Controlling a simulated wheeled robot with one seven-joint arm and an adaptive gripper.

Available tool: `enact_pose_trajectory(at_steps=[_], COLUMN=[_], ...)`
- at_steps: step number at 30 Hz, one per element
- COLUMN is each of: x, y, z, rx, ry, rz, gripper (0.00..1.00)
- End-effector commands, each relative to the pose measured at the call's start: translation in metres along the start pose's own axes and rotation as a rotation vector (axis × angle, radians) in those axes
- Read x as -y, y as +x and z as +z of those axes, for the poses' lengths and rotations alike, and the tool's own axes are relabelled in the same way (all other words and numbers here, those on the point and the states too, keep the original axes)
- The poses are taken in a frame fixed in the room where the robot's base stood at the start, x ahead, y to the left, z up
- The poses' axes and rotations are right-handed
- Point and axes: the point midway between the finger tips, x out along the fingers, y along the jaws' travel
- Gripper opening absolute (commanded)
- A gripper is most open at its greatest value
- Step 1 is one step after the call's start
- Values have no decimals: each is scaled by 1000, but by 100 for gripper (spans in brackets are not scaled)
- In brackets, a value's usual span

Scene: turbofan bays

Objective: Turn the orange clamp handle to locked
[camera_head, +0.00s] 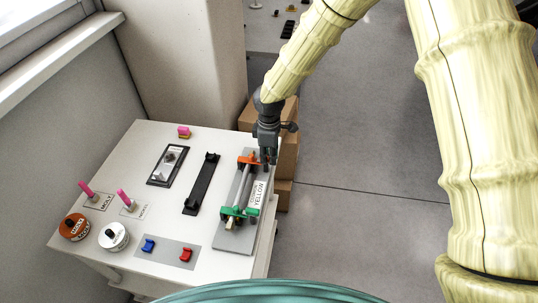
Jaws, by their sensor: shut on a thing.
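The orange clamp handle (247,160) is at the far end of a grey fixture plate (233,238) on the white bench. A green clamp (238,211) is at the near end, and a light rod (243,184) runs between the two clamps. My gripper (268,161) points down at the right end of the orange handle, with its jaws shut on it. The fingertips are small here and partly hide that end. The handle's exact angle is hard to read.
A label reading "YELLOW" (259,194) lies right of the rod. A black bracket (201,184) and a dark-framed panel (167,165) lie to the left. Blue (149,245) and red (186,254) clips, jars and pink-handled tools occupy the near left. Cardboard boxes (286,158) stand beyond the bench's right edge.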

Motion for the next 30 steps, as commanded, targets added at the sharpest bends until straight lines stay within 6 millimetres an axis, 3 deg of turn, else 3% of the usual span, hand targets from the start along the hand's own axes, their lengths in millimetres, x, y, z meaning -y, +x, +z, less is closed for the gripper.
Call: enact_pose_trajectory(at_steps=[15,16,19,30], x=[0,0,0,-1], y=[0,0,0,-3], z=[1,1,1,0], rx=[2,2,1,0], ry=[-17,-17,-17,-16], rz=[0,0,0,1], gripper=[0,20,36,36])
